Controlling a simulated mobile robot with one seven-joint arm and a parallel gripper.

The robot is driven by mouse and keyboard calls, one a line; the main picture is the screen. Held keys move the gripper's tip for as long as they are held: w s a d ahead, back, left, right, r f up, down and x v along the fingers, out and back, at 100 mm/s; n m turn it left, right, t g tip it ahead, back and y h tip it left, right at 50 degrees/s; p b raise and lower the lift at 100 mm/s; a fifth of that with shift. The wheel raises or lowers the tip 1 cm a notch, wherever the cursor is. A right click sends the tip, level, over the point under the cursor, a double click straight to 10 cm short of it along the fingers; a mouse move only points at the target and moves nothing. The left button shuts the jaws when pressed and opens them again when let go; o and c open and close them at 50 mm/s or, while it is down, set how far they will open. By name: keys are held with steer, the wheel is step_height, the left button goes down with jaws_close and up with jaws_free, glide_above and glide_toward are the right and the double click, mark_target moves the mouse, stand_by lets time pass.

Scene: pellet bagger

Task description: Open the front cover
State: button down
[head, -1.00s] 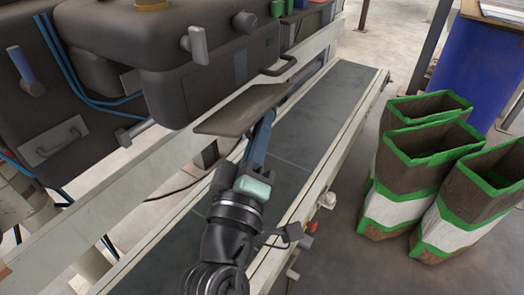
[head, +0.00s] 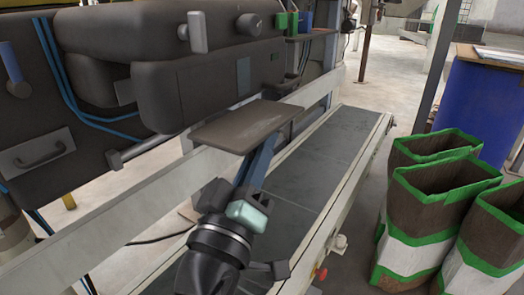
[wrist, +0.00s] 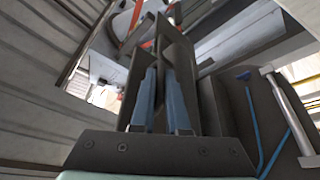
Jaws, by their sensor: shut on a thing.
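The front cover looks to be the flat dark brown plate (head: 242,126) sticking out from the front of the machine, above the conveyor; I cannot see its hinge. My gripper (head: 262,155) reaches up from below, its blue fingers meeting the plate's underside near its right end. In the wrist view the two blue fingers (wrist: 163,100) stand close on either side of a dark piece (wrist: 172,55), which I take to be part of the cover. The gripper is shut on it. The exact contact is hidden beneath the plate.
The dark machine body (head: 200,85) with a grey knob (head: 197,32) is just behind the plate. A conveyor (head: 315,180) with pale rails runs below. Open bags with green edges (head: 430,205) stand at right, near a blue drum (head: 480,100). Floor shows between conveyor and bags.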

steer(key=c, duration=1.2)
jaws_free()
steer(key=shift+s, duration=0.15)
steer(key=b+v, duration=0.1)
steer(key=v, duration=1.1)
steer(key=shift+s+a+b, duration=0.15)
steer(key=shift+s+b, duration=0.2)
steer(key=shift+b, duration=0.05)
steer(key=shift+f, duration=0.1)
